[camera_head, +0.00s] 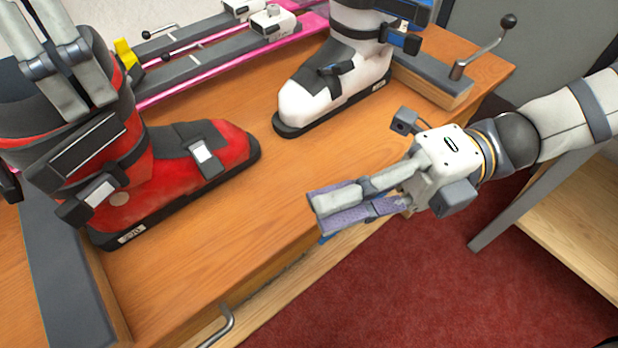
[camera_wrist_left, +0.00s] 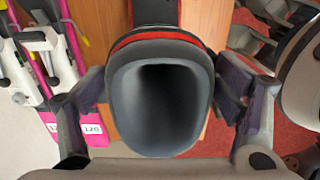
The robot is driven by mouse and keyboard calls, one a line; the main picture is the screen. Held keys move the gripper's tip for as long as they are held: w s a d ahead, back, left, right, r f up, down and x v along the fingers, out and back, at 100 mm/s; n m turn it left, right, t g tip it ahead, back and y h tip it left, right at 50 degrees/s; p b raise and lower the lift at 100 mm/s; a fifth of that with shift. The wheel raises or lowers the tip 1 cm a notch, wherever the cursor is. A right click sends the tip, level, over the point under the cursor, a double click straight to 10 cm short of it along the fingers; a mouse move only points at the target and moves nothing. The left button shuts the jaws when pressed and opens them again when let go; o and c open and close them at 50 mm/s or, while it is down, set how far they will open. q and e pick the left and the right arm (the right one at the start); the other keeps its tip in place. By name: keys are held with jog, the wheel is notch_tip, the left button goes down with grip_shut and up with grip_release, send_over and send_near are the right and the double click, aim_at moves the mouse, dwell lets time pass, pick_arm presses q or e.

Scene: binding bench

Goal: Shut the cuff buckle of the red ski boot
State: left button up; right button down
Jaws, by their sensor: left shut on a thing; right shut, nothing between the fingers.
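The red ski boot (camera_head: 210,135) stands on the bench at the left, toe to the right. Its silver-levered cuff buckle (camera_head: 92,200) is on the near side, below my left gripper; I cannot tell whether the lever is latched. A second silver buckle (camera_head: 206,154) sits over the instep. My left gripper (camera_head: 88,145) is shut around the boot's cuff, one pad against the near side. In the left wrist view the pads flank the cuff's dark open top (camera_wrist_left: 165,95). My right gripper (camera_head: 350,208) is shut and empty, near the bench's front edge.
A white ski boot (camera_head: 310,100) stands at the back centre. Pink-edged skis (camera_head: 195,68) lie behind. A clamp handle (camera_head: 490,45) rises at the back right. The bench top (camera_head: 230,225) between the boots is clear. Red carpet (camera_head: 410,290) lies in front.

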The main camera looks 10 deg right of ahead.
pick_arm(q)
jog(key=shift+r, duration=0.1)
jog(key=o, duration=1.8)
jog(key=shift+o, duration=0.2)
notch_tip(320, 180, up, 12)
